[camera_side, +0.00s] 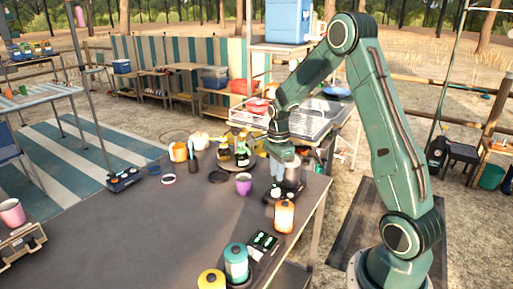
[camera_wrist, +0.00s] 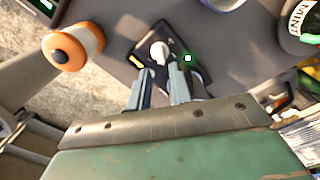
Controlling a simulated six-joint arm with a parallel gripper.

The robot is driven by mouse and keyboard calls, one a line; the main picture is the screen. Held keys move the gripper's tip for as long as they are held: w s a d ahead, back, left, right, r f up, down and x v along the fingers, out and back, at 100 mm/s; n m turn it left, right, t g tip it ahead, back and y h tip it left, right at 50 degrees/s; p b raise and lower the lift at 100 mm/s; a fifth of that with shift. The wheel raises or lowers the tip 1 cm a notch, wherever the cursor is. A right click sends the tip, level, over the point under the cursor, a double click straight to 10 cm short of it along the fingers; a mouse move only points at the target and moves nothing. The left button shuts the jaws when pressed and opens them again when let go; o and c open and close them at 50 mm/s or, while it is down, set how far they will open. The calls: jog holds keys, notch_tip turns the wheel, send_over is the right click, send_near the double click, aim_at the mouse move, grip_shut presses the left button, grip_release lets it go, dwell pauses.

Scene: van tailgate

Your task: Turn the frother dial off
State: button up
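The frother is a dark, flat-based unit (camera_wrist: 176,44) in the wrist view, with a pale round knob (camera_wrist: 160,50) that looks like its dial. A small green light (camera_wrist: 187,58) glows beside the knob. In the side view the frother (camera_side: 270,197) stands near the table's right edge with a metal jug (camera_side: 293,170) by it. My gripper (camera_wrist: 160,70) points down at the unit, its two fingers apart with a gap between them. The knob lies at the fingertips; whether they touch it cannot be told. The gripper (camera_side: 277,172) partly hides the unit in the side view.
An orange-and-white canister (camera_side: 284,216) stands in front of the frother, and a purple cup (camera_side: 243,184) to its left. A tray of bottles (camera_side: 242,157) is behind. A teal canister (camera_side: 236,263) stands at the front. The table's left middle (camera_side: 120,230) is clear.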

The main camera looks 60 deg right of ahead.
aim_at(276, 189)
jog(key=shift+f, duration=2.9)
grip_shut()
